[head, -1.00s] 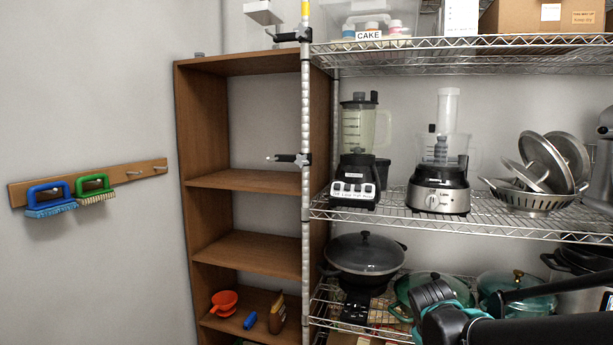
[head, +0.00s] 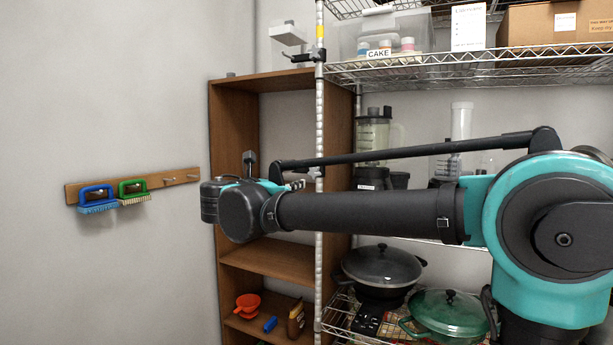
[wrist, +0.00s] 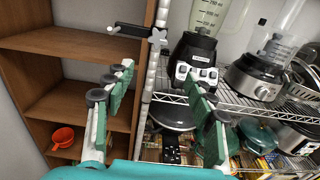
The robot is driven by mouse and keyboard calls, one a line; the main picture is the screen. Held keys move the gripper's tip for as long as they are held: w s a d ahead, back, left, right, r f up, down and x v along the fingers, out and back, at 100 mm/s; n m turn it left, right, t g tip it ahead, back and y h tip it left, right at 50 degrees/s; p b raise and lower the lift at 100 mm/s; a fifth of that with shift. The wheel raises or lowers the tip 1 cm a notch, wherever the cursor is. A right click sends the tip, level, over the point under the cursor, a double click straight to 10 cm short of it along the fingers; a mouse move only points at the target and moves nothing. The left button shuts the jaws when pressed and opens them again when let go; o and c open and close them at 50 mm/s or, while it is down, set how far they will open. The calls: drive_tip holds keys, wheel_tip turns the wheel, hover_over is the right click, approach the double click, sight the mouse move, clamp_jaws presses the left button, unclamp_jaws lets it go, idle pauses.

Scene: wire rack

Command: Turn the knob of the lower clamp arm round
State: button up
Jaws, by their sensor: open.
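The lower clamp arm (wrist: 132,29) shows at the top of the wrist view, a dark bar clamped to the rack's metal post, with a pale tip at its left end. Its grey star-shaped knob (wrist: 157,37) sits at the post end. In the head view my arm covers most of this clamp, and only a bit shows at the post (head: 317,173). My gripper (wrist: 160,76) is open and empty, its fingers spread to both sides of the post in the picture, below the knob and apart from it. In the head view my wrist hides most of the gripper.
The upper clamp (head: 301,57) is on the same post (head: 320,120), near a white box-like piece (head: 288,33). The wooden shelf unit (head: 268,80) stands behind left. Wire shelves (head: 420,75) hold a blender (wrist: 194,58) and pots on the right. Brushes (head: 98,200) hang on the wall.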

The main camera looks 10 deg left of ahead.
drive_tip(key=x, duration=1.7)
drive_tip(key=shift+a+r, duration=0.2)
drive_tip(key=shift+r, duration=0.15)
drive_tip(key=c, duration=1.2)
